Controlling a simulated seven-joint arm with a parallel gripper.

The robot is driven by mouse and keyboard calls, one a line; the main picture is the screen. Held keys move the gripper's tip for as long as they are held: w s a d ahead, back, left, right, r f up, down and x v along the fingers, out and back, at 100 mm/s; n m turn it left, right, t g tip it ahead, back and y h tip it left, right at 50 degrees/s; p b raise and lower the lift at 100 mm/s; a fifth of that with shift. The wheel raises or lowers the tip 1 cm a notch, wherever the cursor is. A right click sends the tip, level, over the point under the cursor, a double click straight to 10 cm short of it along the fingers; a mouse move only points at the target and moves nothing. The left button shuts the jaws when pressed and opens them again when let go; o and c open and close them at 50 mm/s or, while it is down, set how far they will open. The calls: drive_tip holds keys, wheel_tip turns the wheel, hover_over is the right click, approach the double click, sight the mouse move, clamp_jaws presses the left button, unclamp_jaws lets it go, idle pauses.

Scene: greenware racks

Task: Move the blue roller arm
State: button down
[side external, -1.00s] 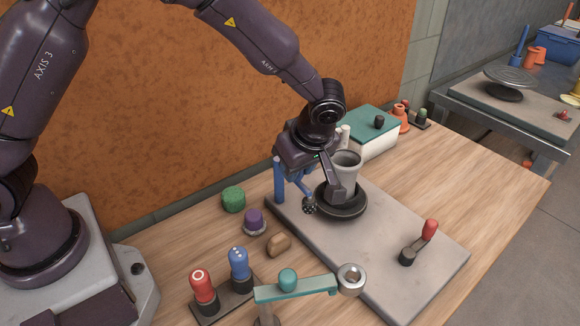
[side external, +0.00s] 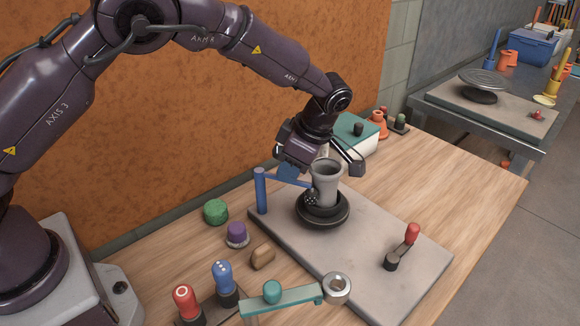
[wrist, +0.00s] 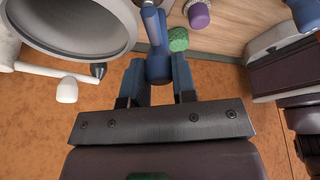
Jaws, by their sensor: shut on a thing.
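The blue roller arm has an upright blue post (side external: 261,190) at the back left of the grey slab (side external: 380,225). Its bar reaches right to a dark speckled roller (side external: 311,198), which overlaps the lower left of the grey cup (side external: 326,178) in the side view; I cannot tell whether they touch. The cup stands upright on a black wheel (side external: 322,220). My gripper (wrist: 158,72) is shut on a blue part of the roller arm, seen between its two fingers in the wrist view. The side view partly hides that grip.
A red-handled crank (side external: 404,245) sits on the slab's right. A teal-topped box stands behind.

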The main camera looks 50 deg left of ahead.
idle(0.3)
drive_tip(key=c, duration=0.9)
unclamp_jaws()
drive_tip(key=shift+r, duration=0.15)
drive_tip(key=v, duration=1.2)
drive_tip(key=shift+w+d+r, duration=0.1)
drive_tip(key=shift+d+r, duration=0.05)
drive_tip(key=shift+r, duration=0.2)
